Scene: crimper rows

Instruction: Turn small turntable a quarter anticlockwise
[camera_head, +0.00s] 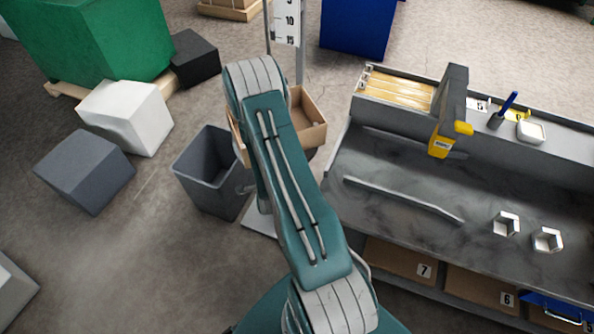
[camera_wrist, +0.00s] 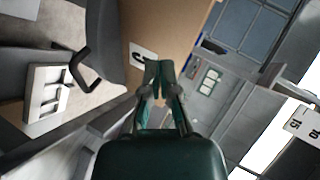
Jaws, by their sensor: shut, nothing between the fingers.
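I cannot make out the small turntable for certain in either view. In the head view an open cardboard box (camera_head: 309,112) stands partly behind my arm on something mostly hidden, beside a post with a number scale (camera_head: 287,25). In the wrist view my gripper (camera_wrist: 158,68) is shut and empty, its fingertips together in front of a brown cardboard surface (camera_wrist: 180,25) with a white number label (camera_wrist: 138,55). I cannot tell whether the fingertips touch it. In the head view my arm hides the gripper.
A grey bin (camera_head: 208,165), white block (camera_head: 125,115) and grey block (camera_head: 85,170) stand at left. Bare floor (camera_head: 130,250) lies in front of them.

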